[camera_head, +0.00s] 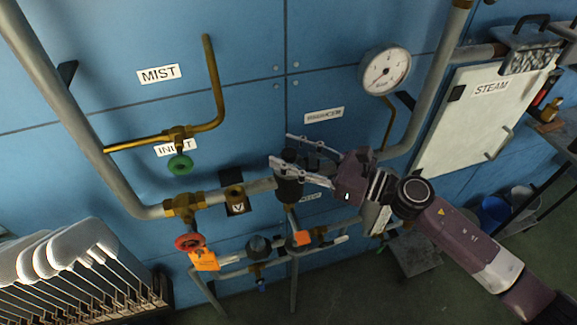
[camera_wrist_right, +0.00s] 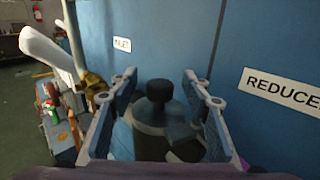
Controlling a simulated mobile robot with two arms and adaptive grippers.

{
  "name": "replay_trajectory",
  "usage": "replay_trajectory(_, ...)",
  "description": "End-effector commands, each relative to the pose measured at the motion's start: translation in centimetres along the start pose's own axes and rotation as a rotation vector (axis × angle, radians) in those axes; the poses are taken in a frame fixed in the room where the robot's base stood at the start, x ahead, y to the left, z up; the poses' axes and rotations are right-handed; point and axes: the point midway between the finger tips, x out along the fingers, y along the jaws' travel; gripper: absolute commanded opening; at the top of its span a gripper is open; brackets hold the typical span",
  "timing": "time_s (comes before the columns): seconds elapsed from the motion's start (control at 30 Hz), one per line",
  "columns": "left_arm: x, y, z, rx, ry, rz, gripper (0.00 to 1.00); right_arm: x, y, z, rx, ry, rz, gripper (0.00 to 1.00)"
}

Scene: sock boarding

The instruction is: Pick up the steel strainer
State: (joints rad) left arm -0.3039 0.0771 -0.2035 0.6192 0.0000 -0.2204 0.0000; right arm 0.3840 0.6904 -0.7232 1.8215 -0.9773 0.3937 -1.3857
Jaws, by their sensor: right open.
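I cannot make out the steel strainer for certain in either view. My right gripper (camera_head: 285,152) is open in front of the blue wall, at the dark pressure reducer (camera_head: 289,192) on the pipe. In the right wrist view the reducer's round black top (camera_wrist_right: 159,90) and dark body show between the two spread fingers of my right gripper (camera_wrist_right: 163,80). The fingers are not closed on it, and I cannot tell whether they touch it. The lower body is partly hidden. My left gripper is not in view.
A pressure gauge (camera_head: 385,70), a green handwheel (camera_head: 180,165) and a red handwheel (camera_head: 189,242) sit on the pipework. A white STEAM panel (camera_head: 470,120) is at right. White sock boards (camera_head: 65,250) stand at lower left. A grey mottled box (camera_head: 530,58) is at upper right.

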Motion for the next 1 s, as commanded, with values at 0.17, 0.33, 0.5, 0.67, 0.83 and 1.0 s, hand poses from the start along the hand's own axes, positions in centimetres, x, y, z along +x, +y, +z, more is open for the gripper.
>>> replay_trajectory(0.17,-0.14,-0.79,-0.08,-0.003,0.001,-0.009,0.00,0.41,-0.01,-0.08,-0.001,0.000,-0.001,0.44)
replay_trajectory(0.33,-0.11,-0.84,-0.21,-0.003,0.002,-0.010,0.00,0.37,-0.02,-0.09,0.000,0.000,-0.001,0.37)
replay_trajectory(0.5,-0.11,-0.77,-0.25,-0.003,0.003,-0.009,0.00,0.36,-0.02,-0.08,0.000,0.000,-0.001,0.19)
replay_trajectory(0.67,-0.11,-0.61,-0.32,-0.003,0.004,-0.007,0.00,0.35,-0.02,-0.08,0.000,0.000,-0.001,0.01)
replay_trajectory(0.83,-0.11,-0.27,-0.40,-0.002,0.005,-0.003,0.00,0.35,-0.02,-0.07,0.000,0.000,-0.001,0.00)
replay_trajectory(1.0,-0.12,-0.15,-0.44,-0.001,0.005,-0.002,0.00,0.36,-0.04,0.06,0.000,-0.002,-0.001,0.00)
